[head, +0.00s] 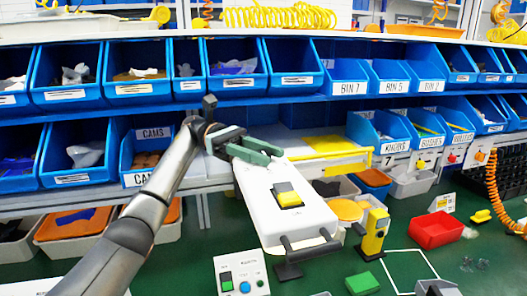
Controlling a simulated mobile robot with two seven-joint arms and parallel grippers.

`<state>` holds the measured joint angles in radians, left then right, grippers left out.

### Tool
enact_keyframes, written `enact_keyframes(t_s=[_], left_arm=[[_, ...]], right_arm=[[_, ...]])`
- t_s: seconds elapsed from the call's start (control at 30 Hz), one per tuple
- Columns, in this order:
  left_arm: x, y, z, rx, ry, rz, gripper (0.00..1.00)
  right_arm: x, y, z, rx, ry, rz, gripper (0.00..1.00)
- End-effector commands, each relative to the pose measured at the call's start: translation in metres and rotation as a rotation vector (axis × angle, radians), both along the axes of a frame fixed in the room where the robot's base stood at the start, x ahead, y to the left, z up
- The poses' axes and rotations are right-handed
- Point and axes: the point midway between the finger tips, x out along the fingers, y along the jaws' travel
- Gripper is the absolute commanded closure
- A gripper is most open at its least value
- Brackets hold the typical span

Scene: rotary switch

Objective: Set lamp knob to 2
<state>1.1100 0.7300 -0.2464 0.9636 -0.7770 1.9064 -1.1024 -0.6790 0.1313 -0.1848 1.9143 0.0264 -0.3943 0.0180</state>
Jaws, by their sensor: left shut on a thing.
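My left gripper (258,150) has green fingers and reaches in from the left. It is over the far end of a tilted white box (257,200). The gripper is shut on what I take to be the lamp knob, which the fingers hide. I cannot read a dial number there. A yellow raised block on a dark base (287,195) sits on the white box, apart from the fingers.
A small white panel (252,262) with green and blue buttons stands below the box. A yellow-and-black device (375,232), a red tray (435,230) and a green block (362,283) lie to the right. Blue bins fill the shelves behind.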

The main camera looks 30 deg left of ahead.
Motion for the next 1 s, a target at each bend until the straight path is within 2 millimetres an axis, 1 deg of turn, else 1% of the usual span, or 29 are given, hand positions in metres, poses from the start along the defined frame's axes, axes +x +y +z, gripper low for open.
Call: enact_keyframes(t_s=[0.27, 0.3, 0.53, 0.83, 0.93, 1.0], left_arm=[[0.000, 0.000, -0.001, 0.003, 0.001, -0.001, 1.00], [0.000, 0.000, -0.001, 0.003, 0.001, 0.000, 0.60], [0.000, 0.000, -0.001, 0.002, 0.001, 0.000, 0.34], [0.000, 0.000, 0.002, 0.001, 0.001, 0.001, 0.34], [0.000, 0.000, 0.011, 0.001, -0.001, 0.001, 0.34], [0.000, 0.000, 0.022, 0.001, -0.003, 0.001, 0.34]], right_arm=[[0.000, 0.000, 0.000, 0.000, -0.001, 0.000, 1.00], [0.000, 0.000, 0.000, 0.000, -0.001, 0.000, 1.00], [0.000, 0.000, 0.000, 0.000, -0.001, 0.000, 1.00], [0.001, 0.000, 0.000, 0.001, -0.001, -0.001, 1.00], [0.000, 0.000, -0.001, 0.000, -0.001, -0.001, 1.00], [0.000, 0.000, -0.002, 0.000, -0.001, -0.001, 1.00]])
